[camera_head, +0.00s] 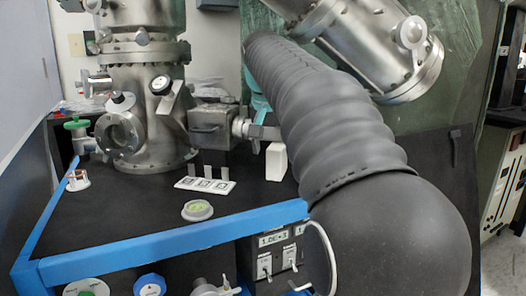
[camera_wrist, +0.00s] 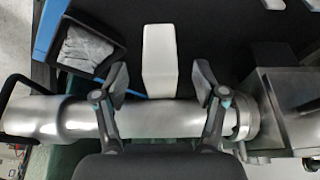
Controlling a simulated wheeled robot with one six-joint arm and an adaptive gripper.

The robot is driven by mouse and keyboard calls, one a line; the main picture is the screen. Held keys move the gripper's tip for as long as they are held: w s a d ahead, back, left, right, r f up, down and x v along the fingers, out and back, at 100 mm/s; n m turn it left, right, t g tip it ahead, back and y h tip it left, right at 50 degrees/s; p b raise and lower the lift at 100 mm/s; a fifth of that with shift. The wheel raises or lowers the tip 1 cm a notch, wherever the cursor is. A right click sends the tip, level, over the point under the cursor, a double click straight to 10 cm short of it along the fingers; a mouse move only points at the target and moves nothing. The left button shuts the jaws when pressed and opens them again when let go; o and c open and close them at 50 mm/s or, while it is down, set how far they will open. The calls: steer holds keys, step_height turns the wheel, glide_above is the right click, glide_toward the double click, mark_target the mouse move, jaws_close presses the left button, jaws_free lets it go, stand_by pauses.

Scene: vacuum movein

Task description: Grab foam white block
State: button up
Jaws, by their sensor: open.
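The white foam block (camera_head: 276,162) stands upright on the black table top, just left of my dark arm in the head view. In the wrist view the block (camera_wrist: 159,55) shows as a tall white shape at the upper middle. My gripper (camera_wrist: 161,78) is open, with one finger on each side of the block's lower part in the picture. Dark gaps show between the block and both fingers. I cannot tell how far the fingertips are from it in depth. In the head view my arm hides most of the gripper.
A steel tube (camera_wrist: 70,118) crosses the wrist view behind my fingers. A white marker plate (camera_head: 205,186) and a round dish (camera_head: 197,210) lie left of the block. A blue rail (camera_head: 165,244) edges the table.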

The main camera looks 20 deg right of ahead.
mark_target(277, 146)
steer(key=shift+w+d, duration=1.05)
steer(key=shift+w, duration=0.2)
steer(key=x, duration=0.3)
steer(key=shift+w+d+f+b, duration=0.1)
steer(key=shift+f+b, duration=0.1)
steer(key=shift+b, duration=0.2)
steer(key=shift+x, duration=0.85)
steer(key=c, duration=1.2)
